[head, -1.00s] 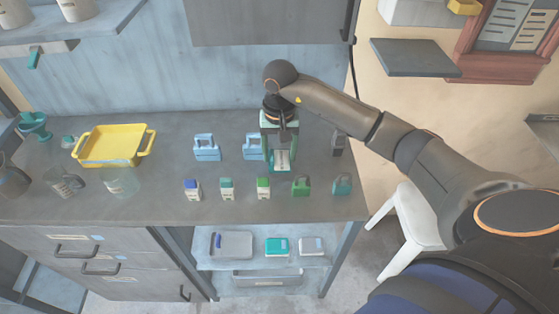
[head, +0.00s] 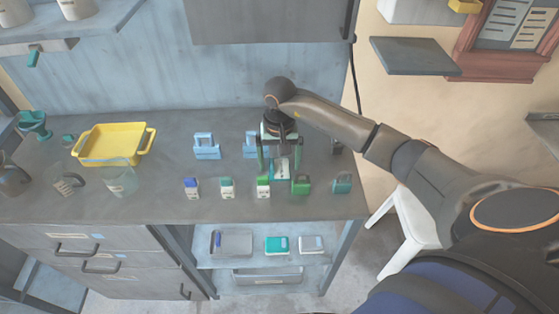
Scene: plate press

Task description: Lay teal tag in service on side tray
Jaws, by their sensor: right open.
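A teal padlock-shaped piece (head: 342,183) stands at the right end of the front row on the grey counter; I cannot tell whether it is the teal tag. A small teal piece (head: 33,60) also hangs at the upper left shelf. My right gripper (head: 280,172) is open and points down, above the counter behind the green-capped piece (head: 263,187) and the green padlock-shaped piece (head: 301,186). A pale teal patch shows between its fingers; I cannot tell what it belongs to. A grey tray (head: 246,243) lies on the lower shelf; I cannot tell whether it is the side tray. My left gripper is out of view.
Blue pieces (head: 206,147) stand behind the front row. A yellow tray (head: 148,140) and a clear cup (head: 120,182) are at the left. A teal box (head: 277,245) is on the lower shelf. A white stool (head: 415,222) stands right of the counter.

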